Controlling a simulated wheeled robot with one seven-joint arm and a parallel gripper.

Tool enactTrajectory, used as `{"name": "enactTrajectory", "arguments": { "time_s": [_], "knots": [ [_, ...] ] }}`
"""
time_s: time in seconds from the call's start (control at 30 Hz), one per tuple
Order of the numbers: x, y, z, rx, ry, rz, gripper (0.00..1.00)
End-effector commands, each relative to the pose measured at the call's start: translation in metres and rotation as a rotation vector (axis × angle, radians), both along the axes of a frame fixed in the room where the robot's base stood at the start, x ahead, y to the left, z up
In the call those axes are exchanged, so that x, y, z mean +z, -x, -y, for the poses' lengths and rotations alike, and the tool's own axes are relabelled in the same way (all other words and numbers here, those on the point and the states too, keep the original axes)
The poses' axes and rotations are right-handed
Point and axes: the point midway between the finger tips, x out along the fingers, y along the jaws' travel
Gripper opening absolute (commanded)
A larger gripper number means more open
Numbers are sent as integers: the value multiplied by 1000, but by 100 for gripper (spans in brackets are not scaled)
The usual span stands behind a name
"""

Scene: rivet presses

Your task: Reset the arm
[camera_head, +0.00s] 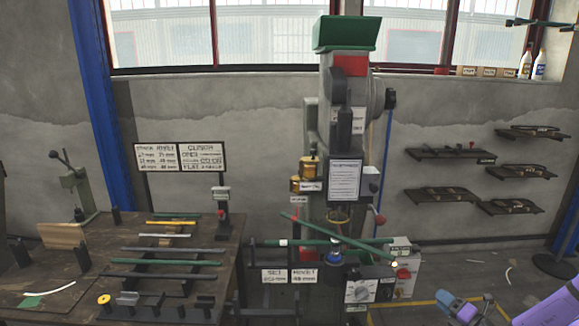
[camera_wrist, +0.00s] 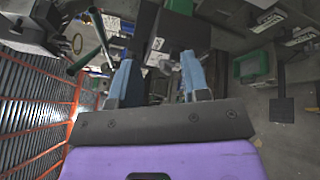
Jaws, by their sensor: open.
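My gripper (camera_head: 464,298) is at the lower right of the head view, with part of my purple arm beside it. In the wrist view its two blue fingers (camera_wrist: 158,78) stand apart with nothing between them. The gripper is open and empty, and I see no contact with the press. The rivet press (camera_head: 345,120), a tall grey machine with a green top, stands at the centre of the head view, left of my gripper. A long green bar (camera_head: 340,238) lies slanted across the front of the press.
A dark workbench (camera_head: 215,285) at the left holds several bars and a small green hand press (camera_head: 78,190). A grey control box (camera_head: 360,291) with a dial stands left of my gripper. Wall shelves (camera_head: 450,153) hang at the right. Floor (camera_head: 490,270) shows behind the gripper.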

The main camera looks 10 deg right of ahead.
Motion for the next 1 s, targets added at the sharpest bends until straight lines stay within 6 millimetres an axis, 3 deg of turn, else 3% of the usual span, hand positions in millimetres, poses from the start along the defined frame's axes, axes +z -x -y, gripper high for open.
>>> {"name": "enactTrajectory", "arguments": {
  "time_s": [0.1,0.5,0.77,1.0],
  "knots": [
    [36,-13,-18,151,153,18,43],
    [141,-35,-91,630,634,130,43],
    [203,-32,-143,927,939,244,43],
    [255,-18,-189,1184,1212,373,43]
  ]
}}
